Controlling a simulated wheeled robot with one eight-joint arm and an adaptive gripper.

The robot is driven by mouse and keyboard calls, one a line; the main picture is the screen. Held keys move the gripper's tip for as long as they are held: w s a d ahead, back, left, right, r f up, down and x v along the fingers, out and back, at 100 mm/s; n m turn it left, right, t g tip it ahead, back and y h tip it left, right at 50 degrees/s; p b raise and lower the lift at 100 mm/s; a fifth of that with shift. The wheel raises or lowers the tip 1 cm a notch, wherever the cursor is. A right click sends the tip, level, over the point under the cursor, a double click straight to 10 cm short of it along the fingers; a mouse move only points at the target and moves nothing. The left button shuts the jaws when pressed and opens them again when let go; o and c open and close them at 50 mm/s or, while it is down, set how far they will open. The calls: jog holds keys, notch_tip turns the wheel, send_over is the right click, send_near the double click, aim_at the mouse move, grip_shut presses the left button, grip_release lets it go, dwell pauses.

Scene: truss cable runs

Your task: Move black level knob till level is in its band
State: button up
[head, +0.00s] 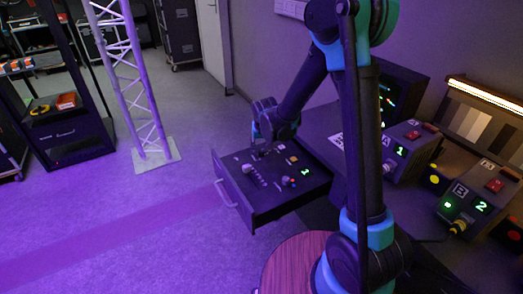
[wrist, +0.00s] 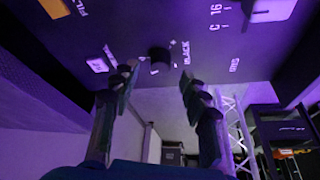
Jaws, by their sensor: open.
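The black level knob (wrist: 160,58) is a short dark round knob beside the printed word BLACK on the dark panel in the wrist view. My gripper (wrist: 158,82) is open, and its two fingers point at the panel with the knob between and just beyond their tips. I cannot tell whether a finger touches the knob. In the head view my gripper (head: 262,149) hangs over the far part of the pulled-out control drawer (head: 258,203) and hides the knob. A small green 1 shows on the drawer's panel. The level reading and its band are too small to make out.
On the drawer are several pale knobs (head: 255,176). Two boxes, with a green 1 (head: 401,152) and a green 2 (head: 480,207), stand to the right. A lattice truss (head: 140,80) stands at left. The floor in front of the drawer is clear.

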aim_at(261, 153)
jog(key=shift+x, duration=1.45)
grip_shut()
